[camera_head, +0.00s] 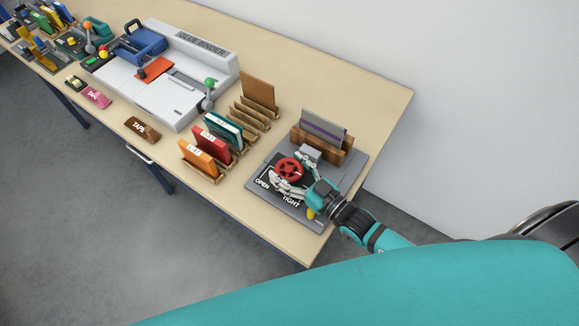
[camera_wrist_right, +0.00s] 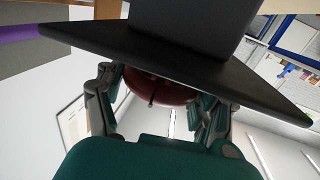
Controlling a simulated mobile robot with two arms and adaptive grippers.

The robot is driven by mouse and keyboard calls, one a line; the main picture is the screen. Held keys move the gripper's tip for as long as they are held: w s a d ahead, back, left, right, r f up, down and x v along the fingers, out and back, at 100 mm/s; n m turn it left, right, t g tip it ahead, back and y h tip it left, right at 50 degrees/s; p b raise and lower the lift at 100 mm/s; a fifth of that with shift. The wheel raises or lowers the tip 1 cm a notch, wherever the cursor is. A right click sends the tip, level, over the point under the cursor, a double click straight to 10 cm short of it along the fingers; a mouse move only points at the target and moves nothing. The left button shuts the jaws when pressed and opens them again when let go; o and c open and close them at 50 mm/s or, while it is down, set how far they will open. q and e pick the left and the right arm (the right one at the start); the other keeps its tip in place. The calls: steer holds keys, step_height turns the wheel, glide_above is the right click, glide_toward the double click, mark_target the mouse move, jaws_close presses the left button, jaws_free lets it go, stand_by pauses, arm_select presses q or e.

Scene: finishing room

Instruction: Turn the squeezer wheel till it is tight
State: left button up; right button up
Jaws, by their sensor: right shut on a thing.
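The squeezer (camera_head: 345,163) stands on a grey base at the right end of the table, with wooden blocks around a grey and purple book (camera_head: 323,124). Its red wheel (camera_head: 291,170) lies over a dark plate marked OPEN and TIGHT. My right gripper (camera_head: 289,182) is at the wheel, its fingers around the rim, shut on it. In the right wrist view the red wheel (camera_wrist_right: 160,90) shows between the two fingers, partly hidden behind a dark plate. The wheel's exact turn cannot be told. My left gripper is not in view.
Wooden racks with orange, red and teal books (camera_head: 222,130) stand left of the squeezer. Farther left are a glue binder (camera_head: 205,55), a brown tape block (camera_head: 141,129) and a pink one (camera_head: 96,97). The table's front edge and right corner are close to the squeezer.

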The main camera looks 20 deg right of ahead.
steer(key=o, duration=1.2)
steer(key=shift+s, duration=0.1)
steer(key=v, duration=1.2)
